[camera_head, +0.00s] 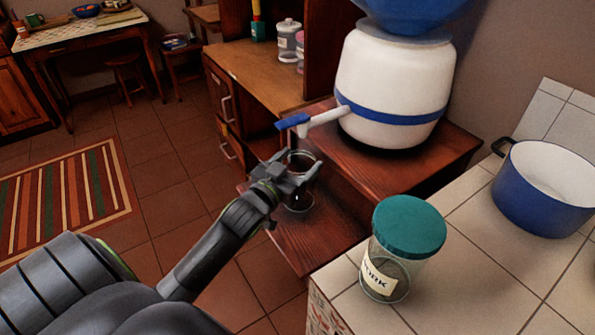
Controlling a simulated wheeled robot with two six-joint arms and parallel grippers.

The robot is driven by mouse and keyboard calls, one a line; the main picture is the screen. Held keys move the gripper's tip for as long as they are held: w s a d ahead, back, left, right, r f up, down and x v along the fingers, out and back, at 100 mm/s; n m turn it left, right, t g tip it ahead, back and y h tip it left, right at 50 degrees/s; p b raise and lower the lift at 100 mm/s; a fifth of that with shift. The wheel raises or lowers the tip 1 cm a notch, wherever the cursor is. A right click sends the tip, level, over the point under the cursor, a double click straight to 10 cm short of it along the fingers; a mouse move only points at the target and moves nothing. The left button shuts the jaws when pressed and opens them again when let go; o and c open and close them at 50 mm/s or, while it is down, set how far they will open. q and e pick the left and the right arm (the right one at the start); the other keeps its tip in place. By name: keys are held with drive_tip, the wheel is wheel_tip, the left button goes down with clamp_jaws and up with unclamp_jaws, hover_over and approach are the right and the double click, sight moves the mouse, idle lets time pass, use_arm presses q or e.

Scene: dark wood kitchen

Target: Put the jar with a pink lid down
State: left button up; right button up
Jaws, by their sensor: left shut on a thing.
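My left gripper (292,178) is shut on a clear glass vessel (299,204) with a round rim. It is below the blue tap, over or on the low red-brown wooden shelf; I cannot tell whether its base touches. The fingers hide much of it, and no pink lid shows on it. A jar with a pinkish look (300,52) stands on the wooden cabinet at the back, partly hidden by the cabinet's upright and beside a white-lidded jar (287,40). My right gripper is not in view.
A white dispenser (390,85) with a blue band stands on the upper wooden step. A teal-lidded jar (400,245) and a blue pot (540,200) stand on the tiled counter (470,290). The wooden shelf (310,240) has bare room in front of the vessel.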

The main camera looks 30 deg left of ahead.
use_arm(q)
wheel_tip(320, 180, down, 2)
drive_tip(key=shift+f, duration=0.25)
drive_tip(key=shift+f, duration=0.1)
drive_tip(key=o, duration=1.7)
drive_tip(key=shift+s, duration=0.2)
drive_tip(key=s, duration=1.1)
drive_tip(key=shift+s, duration=0.35)
